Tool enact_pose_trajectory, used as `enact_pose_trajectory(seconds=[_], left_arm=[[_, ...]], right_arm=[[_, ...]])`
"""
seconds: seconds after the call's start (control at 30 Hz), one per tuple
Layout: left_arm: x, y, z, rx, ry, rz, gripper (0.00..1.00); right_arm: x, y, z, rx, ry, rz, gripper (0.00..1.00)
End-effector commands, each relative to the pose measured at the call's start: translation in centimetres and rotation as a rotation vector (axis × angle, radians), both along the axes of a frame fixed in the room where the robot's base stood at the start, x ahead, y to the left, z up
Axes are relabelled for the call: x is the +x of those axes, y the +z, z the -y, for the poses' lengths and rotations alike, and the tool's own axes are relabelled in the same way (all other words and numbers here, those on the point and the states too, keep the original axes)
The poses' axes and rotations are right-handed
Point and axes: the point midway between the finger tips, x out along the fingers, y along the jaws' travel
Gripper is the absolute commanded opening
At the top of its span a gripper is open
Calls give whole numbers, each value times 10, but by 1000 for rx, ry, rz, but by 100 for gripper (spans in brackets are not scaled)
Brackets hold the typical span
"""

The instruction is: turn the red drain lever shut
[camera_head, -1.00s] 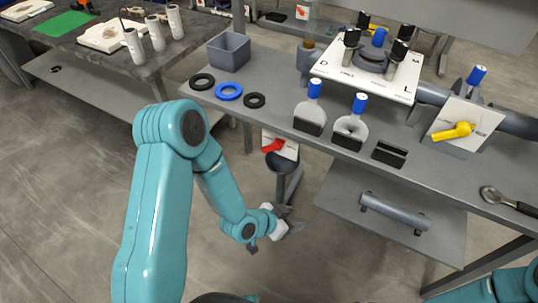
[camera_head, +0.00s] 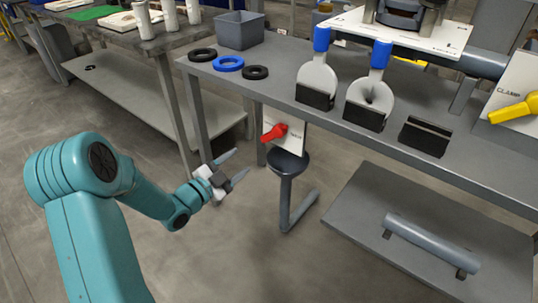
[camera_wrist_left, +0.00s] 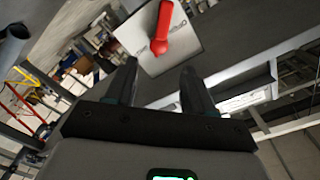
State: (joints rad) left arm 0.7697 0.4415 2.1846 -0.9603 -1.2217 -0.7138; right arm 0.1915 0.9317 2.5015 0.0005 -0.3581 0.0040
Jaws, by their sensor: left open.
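The red drain lever (camera_head: 273,132) sits on a white plate (camera_head: 290,134) below the bench's front edge, above a grey funnel and drain pipe (camera_head: 287,165). In the head view the lever slants, its free end toward the lower left. My left gripper (camera_head: 232,167) is open and empty, to the left of the lever and lower in the picture, apart from it. In the left wrist view the red lever (camera_wrist_left: 163,25) shows on its plate beyond and between the two open fingers (camera_wrist_left: 160,85). My right gripper is not in view.
A yellow lever (camera_head: 514,110) is at the right. A low shelf (camera_head: 350,220) holds a grey cylinder (camera_head: 430,244). Floor left of the drain is clear.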

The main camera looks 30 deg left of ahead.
Motion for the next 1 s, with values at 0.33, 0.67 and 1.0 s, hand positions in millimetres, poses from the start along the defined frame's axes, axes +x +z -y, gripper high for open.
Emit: enact_pose_trajectory(seconds=[0.33, 0.67, 1.0], left_arm=[[14, -19, -15, 7, 32, -4, 53], [94, -21, -6, 5, 33, -4, 53], [150, -20, -1, 4, 35, -7, 53]], right_arm=[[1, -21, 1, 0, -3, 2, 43], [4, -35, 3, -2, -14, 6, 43], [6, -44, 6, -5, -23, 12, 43]])
